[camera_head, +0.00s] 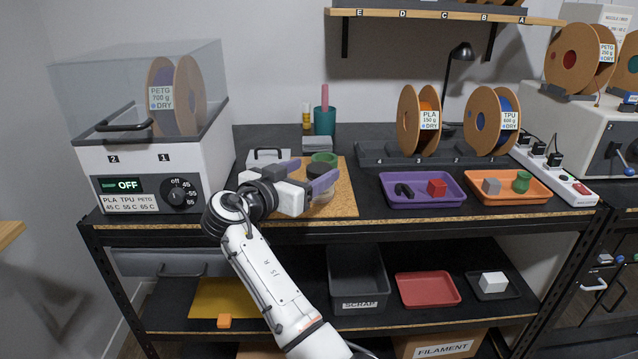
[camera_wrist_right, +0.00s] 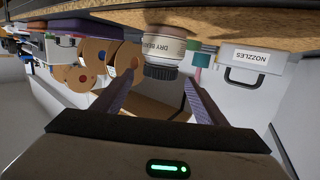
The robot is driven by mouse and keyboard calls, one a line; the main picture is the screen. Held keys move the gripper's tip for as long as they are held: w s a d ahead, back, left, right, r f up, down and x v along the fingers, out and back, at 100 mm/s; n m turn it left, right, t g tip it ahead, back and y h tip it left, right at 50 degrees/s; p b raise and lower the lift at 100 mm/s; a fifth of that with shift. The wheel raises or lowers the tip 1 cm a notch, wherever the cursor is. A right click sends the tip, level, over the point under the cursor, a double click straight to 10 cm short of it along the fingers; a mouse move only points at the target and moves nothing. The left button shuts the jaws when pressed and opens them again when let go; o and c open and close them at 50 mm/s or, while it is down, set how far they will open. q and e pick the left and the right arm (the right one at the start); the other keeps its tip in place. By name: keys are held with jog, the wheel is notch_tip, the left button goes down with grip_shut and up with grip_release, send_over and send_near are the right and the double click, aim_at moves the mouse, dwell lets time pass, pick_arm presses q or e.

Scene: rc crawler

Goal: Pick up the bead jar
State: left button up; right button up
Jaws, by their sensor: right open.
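The bead jar is a pale jar with a black ribbed lid and a "DRY BEADS" label, seen upside down in the right wrist view (camera_wrist_right: 165,46). In the head view the jar (camera_head: 320,196) stands on the cork mat (camera_head: 342,203), partly hidden by my right gripper. My right gripper (camera_head: 317,170) is open, its purple-grey fingers pointing toward the jar. In the right wrist view the lid shows between and just beyond the fingertips (camera_wrist_right: 160,80); I see no clear contact. My left gripper is not in view.
The nozzles box (camera_wrist_right: 247,66) with a handle is close by. A dryer (camera_head: 150,175) stands at the left. A purple tray (camera_head: 422,201) and an orange tray (camera_head: 508,199) lie to the right.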

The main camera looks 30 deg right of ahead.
aim_at(320, 166)
jog(key=x, duration=0.4)
jog(key=shift+p, duration=0.4)
jog(key=c, duration=1.2)
jog(key=shift+r, duration=0.15)
